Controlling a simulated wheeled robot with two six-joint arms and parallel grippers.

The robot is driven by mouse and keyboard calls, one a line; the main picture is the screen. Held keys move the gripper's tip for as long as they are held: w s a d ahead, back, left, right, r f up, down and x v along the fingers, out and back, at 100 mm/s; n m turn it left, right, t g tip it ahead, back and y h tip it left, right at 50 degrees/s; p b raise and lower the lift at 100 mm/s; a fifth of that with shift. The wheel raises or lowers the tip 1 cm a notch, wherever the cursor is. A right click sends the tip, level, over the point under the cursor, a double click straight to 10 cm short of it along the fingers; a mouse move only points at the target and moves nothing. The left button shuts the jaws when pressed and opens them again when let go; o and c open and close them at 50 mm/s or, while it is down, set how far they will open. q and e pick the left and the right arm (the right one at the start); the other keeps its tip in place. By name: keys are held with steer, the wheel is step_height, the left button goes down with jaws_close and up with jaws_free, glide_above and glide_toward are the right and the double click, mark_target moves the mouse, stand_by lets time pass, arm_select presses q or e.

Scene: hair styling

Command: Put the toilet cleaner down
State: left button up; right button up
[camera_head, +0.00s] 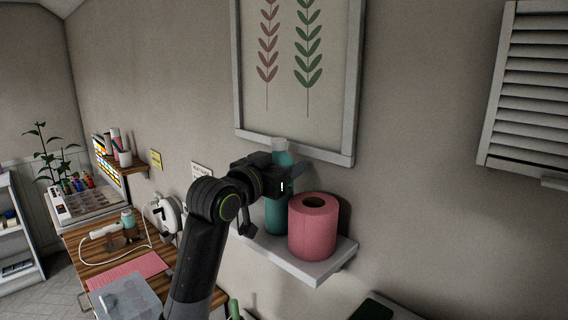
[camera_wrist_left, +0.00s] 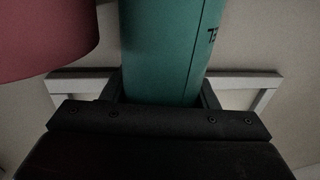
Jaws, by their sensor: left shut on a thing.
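The toilet cleaner (camera_head: 277,217) is a teal bottle with a pale cap, upright at the small white wall shelf (camera_head: 318,269). My left gripper (camera_head: 279,180) is shut on its upper part, and the arm hides some of the bottle. The bottle's base is partly hidden, so I cannot tell whether it touches the shelf. In the left wrist view the teal bottle (camera_wrist_left: 165,50) stands between the fingers, with dark lettering at its right edge. My right gripper is not in view.
A pink toilet roll (camera_head: 313,232) stands on the shelf just right of the bottle. A framed leaf picture (camera_head: 345,80) hangs above. A wooden counter (camera_head: 95,258) with a hair dryer (camera_head: 104,231) and a pink mat (camera_head: 128,271) lies to the left. A louvred cabinet (camera_head: 530,90) is at upper right.

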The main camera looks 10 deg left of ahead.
arm_select(q)
steer(key=o, duration=1.3)
steer(key=shift+f, duration=0.1)
steer(key=o, duration=0.3)
steer(key=shift+s, duration=0.1)
steer(key=b+v, duration=0.3)
steer(key=v, duration=0.9)
steer(key=shift+b, duration=0.4)
